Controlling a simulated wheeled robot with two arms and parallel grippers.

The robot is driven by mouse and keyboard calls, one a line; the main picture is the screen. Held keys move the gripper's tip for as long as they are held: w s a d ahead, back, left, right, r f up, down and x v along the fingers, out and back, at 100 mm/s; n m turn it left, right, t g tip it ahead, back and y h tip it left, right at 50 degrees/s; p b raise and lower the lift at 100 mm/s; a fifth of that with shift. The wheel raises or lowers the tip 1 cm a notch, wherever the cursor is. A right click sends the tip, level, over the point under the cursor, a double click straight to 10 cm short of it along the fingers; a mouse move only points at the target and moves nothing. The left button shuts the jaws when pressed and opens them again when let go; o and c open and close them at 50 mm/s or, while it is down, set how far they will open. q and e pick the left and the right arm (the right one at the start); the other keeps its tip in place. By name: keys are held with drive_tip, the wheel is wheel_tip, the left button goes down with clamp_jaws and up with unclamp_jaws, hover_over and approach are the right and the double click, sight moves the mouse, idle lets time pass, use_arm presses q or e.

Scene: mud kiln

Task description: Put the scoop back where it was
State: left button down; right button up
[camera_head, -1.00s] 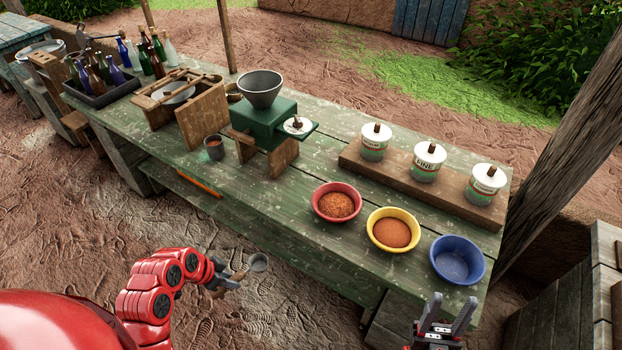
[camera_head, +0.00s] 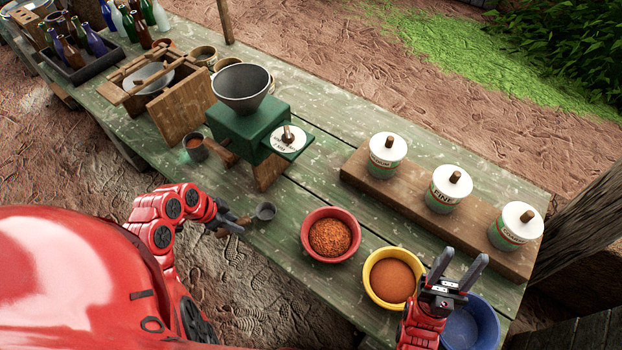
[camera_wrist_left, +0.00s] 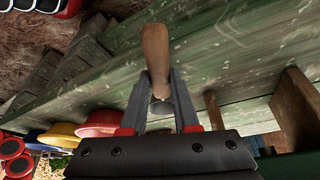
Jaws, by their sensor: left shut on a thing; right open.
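My left gripper (camera_head: 230,220) is shut on the scoop, near the table's front edge. The scoop's small grey metal cup (camera_head: 265,211) points right, a little left of the red bowl. In the left wrist view its wooden handle (camera_wrist_left: 155,48) sticks out past the fingertips, and part of the cup shows between the fingers. My right gripper (camera_head: 458,272) is open and empty, its fingers up between the yellow bowl (camera_head: 393,277) and the blue bowl (camera_head: 470,325), partly covering both. The red bowl (camera_head: 331,235) and the yellow bowl hold reddish grains.
A green grinder (camera_head: 245,128) with a grey hopper stands behind the scoop, with a metal cup (camera_head: 195,148) beside it. Several white-lidded jars, one marked FINE (camera_head: 449,188), stand on a plank (camera_head: 400,199). Bottles and a wooden frame fill the far left.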

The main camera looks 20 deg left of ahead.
use_arm(q)
drive_tip(key=w+d, duration=0.3)
drive_tip(key=w+d+p, duration=0.1)
drive_tip(key=w+d, duration=0.2)
drive_tip(key=w, duration=0.1)
drive_tip(key=w+d+p, duration=0.1)
drive_tip(key=w+d, duration=0.2)
drive_tip(key=shift+w+d+r, duration=0.2)
drive_tip(key=shift+d+r, duration=0.1)
drive_tip(key=shift+r, duration=0.05)
drive_tip(key=shift+w+d, duration=0.15)
drive_tip(key=shift+w, duration=0.05)
drive_tip(key=shift+w+d+r+p, duration=0.2)
drive_tip(key=shift+w+d+p, duration=0.6)
drive_tip(key=shift+w+d, duration=0.1)
drive_tip(key=shift+p+x, duration=0.55)
drive_tip(key=shift+x, duration=0.35)
drive_tip(key=shift+w+f, duration=0.1)
drive_tip(key=shift+f, duration=0.1)
drive_tip(key=shift+a, duration=0.1)
